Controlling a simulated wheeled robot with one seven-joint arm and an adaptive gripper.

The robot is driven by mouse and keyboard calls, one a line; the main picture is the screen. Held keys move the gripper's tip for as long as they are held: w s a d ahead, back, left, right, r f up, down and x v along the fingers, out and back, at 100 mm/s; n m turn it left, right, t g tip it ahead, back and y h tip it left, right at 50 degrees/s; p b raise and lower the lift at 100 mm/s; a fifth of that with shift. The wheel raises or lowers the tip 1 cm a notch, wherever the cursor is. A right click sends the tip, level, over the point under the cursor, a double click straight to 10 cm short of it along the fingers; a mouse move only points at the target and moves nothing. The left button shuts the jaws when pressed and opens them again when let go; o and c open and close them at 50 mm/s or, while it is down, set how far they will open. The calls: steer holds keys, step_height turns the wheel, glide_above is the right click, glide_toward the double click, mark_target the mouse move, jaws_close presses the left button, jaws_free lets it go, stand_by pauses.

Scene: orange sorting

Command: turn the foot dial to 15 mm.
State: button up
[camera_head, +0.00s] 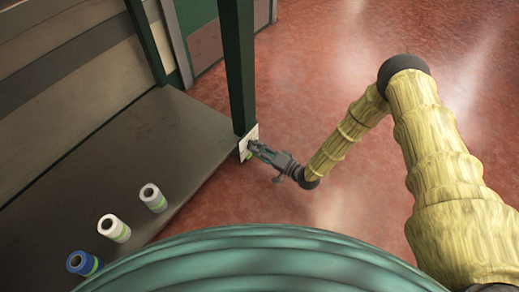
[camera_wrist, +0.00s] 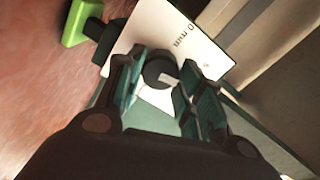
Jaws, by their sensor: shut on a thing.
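The foot dial, a dark round knob with a pale mark (camera_wrist: 160,72), sits on a white plate (camera_wrist: 205,56) in the wrist view. The plate bears print of which "0 mm" is legible; any other figures are hidden or out of frame. The white plate also shows at the foot of a green post in the head view (camera_head: 252,131). My gripper (camera_head: 253,147) reaches the plate from the right. In the wrist view my gripper (camera_wrist: 163,82) has its fingers on either side of the knob, shut on it. The dial's exact setting cannot be read.
A bright green block on a dark stem (camera_wrist: 82,22) sticks out beside the plate. The green post (camera_head: 236,65) rises above it. A dark shelf (camera_head: 150,130) at left holds a grey roll (camera_head: 153,199), a white roll (camera_head: 114,229) and a blue roll (camera_head: 84,263). Red floor lies open at right.

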steer(key=shift+f+m+b, duration=0.2)
steer(key=shift+m+b, duration=1.55)
steer(key=shift+m, duration=8.05)
steer(key=o, duration=1)
steer(key=v, duration=1.2)
steer(key=shift+d, duration=0.1)
